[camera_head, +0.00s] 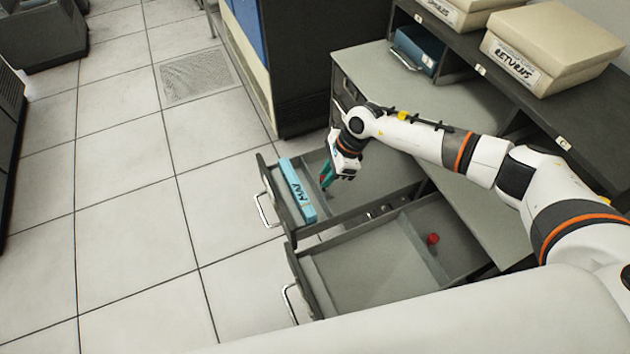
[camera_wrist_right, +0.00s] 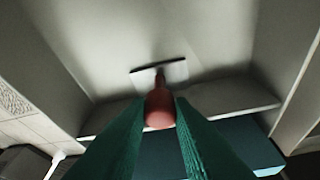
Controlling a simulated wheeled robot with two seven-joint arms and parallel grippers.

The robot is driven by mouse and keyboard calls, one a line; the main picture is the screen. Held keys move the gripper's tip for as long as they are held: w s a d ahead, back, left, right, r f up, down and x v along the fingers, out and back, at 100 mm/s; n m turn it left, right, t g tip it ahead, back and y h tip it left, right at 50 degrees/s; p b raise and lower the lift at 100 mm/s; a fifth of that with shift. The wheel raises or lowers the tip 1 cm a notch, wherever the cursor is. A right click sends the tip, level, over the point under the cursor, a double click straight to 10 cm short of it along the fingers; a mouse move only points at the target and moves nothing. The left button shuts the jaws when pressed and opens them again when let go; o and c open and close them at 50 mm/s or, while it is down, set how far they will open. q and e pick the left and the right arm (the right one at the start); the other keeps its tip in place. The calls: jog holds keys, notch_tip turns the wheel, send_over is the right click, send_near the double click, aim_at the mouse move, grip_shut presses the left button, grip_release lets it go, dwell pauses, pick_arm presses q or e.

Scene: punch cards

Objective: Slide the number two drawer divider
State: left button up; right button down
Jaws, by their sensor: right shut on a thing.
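Two grey drawers stand open, a farther one (camera_head: 355,207) and a nearer one (camera_head: 297,283). My right gripper (camera_head: 325,184) is down inside the farther drawer, to the right of a blue box marked "MAY" (camera_head: 297,190). In the right wrist view its teal fingers are closed around a red knob (camera_wrist_right: 160,108), with a thin grey panel (camera_wrist_right: 240,103) beside it. The divider under this knob is mostly hidden in the head view. The nearer drawer holds a divider (camera_head: 422,246) with a red knob (camera_head: 432,239). No drawer number is readable. My left gripper is not seen.
A shelf above holds a cream box marked "RETURNS" (camera_head: 545,50). The tiled floor (camera_head: 130,220) to the left is clear.

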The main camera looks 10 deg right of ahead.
jog(key=d+b, duration=0.1)
jog(key=d, duration=0.2)
jog(key=w+d+b, duration=0.1)
jog(key=d+b, duration=0.1)
jog(key=d, duration=0.1)
jog(key=d+b, duration=0.1)
jog(key=d, duration=0.2)
jog(key=shift+w+d, duration=0.25)
jog(key=shift+w, duration=0.15)
jog(key=shift+d, duration=0.1)
jog(key=c, duration=1.3)
grip_release()
jog(key=shift+o, duration=0.2)
jog(key=b+v, duration=0.2)
jog(key=v, duration=1)
jog(key=shift+b, duration=0.4)
jog(key=shift+r, duration=0.1)
